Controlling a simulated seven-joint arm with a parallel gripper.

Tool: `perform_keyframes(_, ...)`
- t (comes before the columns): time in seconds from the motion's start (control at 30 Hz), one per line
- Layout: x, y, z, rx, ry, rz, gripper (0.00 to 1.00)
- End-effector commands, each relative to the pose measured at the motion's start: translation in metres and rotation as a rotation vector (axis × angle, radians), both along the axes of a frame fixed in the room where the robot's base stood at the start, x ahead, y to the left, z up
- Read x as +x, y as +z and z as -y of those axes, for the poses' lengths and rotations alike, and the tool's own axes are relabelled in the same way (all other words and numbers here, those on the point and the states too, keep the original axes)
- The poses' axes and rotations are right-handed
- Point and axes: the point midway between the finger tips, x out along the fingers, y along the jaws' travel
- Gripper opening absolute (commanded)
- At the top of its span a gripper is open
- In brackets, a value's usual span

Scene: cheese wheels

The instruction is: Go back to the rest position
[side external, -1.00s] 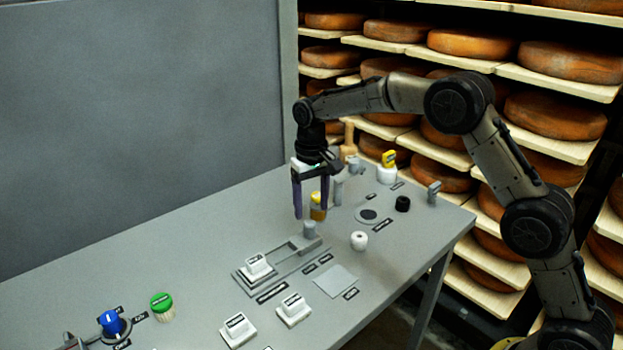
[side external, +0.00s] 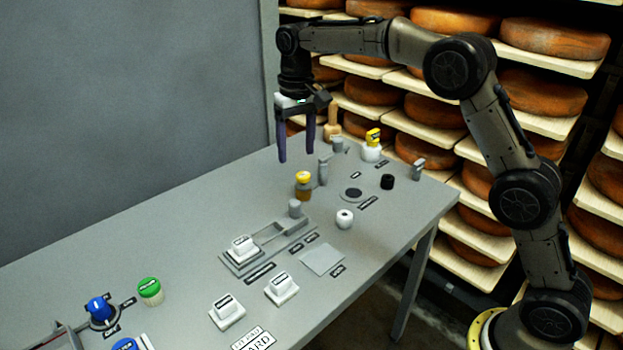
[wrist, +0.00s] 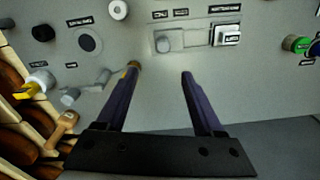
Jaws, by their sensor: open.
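My gripper (side external: 296,158) hangs above the back part of the grey table (side external: 190,212), fingers pointing down. Its two purple fingers are apart with nothing between them. In the wrist view the open gripper (wrist: 157,75) shows over bare grey table top. A yellow-capped amber jar (side external: 303,186) stands on the table below and slightly right of the fingertips, clear of them. In the wrist view the jar is mostly hidden behind one finger.
A grey tray (side external: 272,232) holds a white labelled block (side external: 242,246). A white cylinder (side external: 344,218), a black cylinder (side external: 387,182) and grey posts stand nearby. A green-topped jar (side external: 150,290) and blue knob (side external: 98,308) are front left. Cheese shelves (side external: 560,62) stand behind.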

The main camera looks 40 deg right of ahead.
Motion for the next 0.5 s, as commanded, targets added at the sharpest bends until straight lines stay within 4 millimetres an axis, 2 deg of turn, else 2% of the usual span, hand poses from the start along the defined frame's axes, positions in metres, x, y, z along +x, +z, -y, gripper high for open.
perform_keyframes(0.03, -0.003, 0.022, 0.002, 0.003, -0.003, 0.040, 0.69)
perform_keyframes(0.07, -0.007, 0.033, 0.003, 0.004, -0.005, 0.058, 0.69)
perform_keyframes(0.23, -0.056, 0.093, 0.013, 0.009, -0.017, 0.143, 0.69)
perform_keyframes(0.4, -0.117, 0.129, 0.021, 0.010, -0.013, 0.222, 0.69)
perform_keyframes(0.5, -0.155, 0.140, 0.025, 0.009, -0.003, 0.266, 0.69)
